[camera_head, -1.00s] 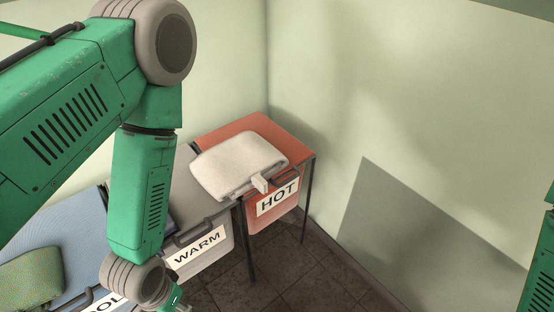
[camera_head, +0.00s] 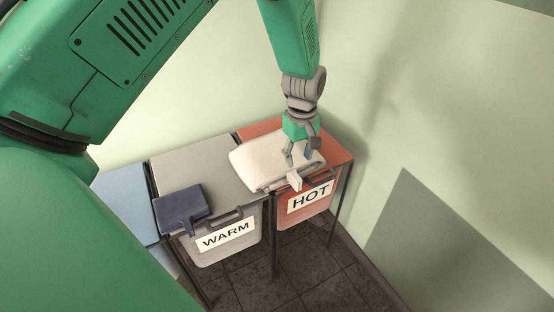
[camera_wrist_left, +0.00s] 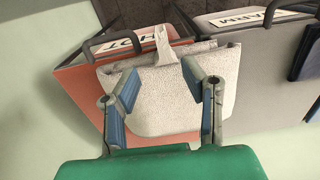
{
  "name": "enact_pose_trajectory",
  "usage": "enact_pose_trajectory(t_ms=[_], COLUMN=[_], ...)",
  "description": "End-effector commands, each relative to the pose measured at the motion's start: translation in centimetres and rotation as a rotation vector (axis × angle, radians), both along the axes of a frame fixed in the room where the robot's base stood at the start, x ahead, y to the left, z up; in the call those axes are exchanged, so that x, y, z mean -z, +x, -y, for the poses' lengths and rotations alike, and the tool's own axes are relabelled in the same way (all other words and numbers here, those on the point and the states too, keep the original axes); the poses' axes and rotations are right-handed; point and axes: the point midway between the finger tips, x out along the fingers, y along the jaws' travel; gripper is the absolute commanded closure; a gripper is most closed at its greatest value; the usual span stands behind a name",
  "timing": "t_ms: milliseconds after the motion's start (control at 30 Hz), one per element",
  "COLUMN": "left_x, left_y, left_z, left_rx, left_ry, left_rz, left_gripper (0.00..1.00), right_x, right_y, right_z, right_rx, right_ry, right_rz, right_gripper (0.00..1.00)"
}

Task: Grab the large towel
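The large white towel (camera_head: 262,162) lies folded across the warm and hot bins, with a loop tag at its front edge. It also shows in the left wrist view (camera_wrist_left: 168,95), filling the middle. My left gripper (camera_head: 299,158) is over the right part of the towel, pointing down. In the left wrist view its two blue-padded fingers (camera_wrist_left: 160,88) are spread apart, with the towel visible between them. I cannot tell whether the fingertips touch the towel. My right gripper is not in view.
The red HOT bin (camera_head: 338,155) stands at the right, near the wall. The grey WARM bin (camera_head: 180,165) is beside it, with a dark blue folded cloth (camera_head: 182,205) on top. A blue bin (camera_head: 122,200) is further left. Dark tiled floor (camera_head: 300,280) lies in front.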

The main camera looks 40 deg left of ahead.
Motion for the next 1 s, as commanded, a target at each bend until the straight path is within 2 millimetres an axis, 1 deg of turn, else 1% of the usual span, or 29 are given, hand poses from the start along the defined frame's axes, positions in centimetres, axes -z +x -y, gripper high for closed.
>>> enact_pose_trajectory(t_ms=[33,100,200,367,433,700,800,967,1000], left_x=[1.3,2.3,3.3,4.0,4.6,8.6,8.9,8.8,8.8], left_y=[-0.1,-0.1,-0.1,-0.1,-0.2,-0.4,-0.3,-0.3,-0.3], left_z=[0.0,-0.1,-0.2,-0.2,-0.2,-0.2,-0.2,-0.2,-0.2], left_rx=[0.0,0.0,0.0,0.001,0.001,0.003,0.003,0.003,0.003], left_ry=[-0.001,-0.001,-0.002,-0.002,-0.001,-0.001,-0.001,-0.001,-0.001], left_rz=[-0.001,0.0,0.001,0.001,0.0,0.0,0.002,0.003,0.003], left_gripper=[0.62,0.62,0.62,0.62,0.62,0.62,0.62,0.62,0.73], right_x=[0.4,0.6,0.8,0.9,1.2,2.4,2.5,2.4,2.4], right_y=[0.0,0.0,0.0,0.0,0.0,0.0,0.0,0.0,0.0], right_z=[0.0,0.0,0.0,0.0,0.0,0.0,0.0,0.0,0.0], right_rx=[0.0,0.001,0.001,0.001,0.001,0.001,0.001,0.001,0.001], right_ry=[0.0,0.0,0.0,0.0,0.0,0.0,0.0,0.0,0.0], right_rz=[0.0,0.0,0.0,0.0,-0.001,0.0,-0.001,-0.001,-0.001], right_gripper=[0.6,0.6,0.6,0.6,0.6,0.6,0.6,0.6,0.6])
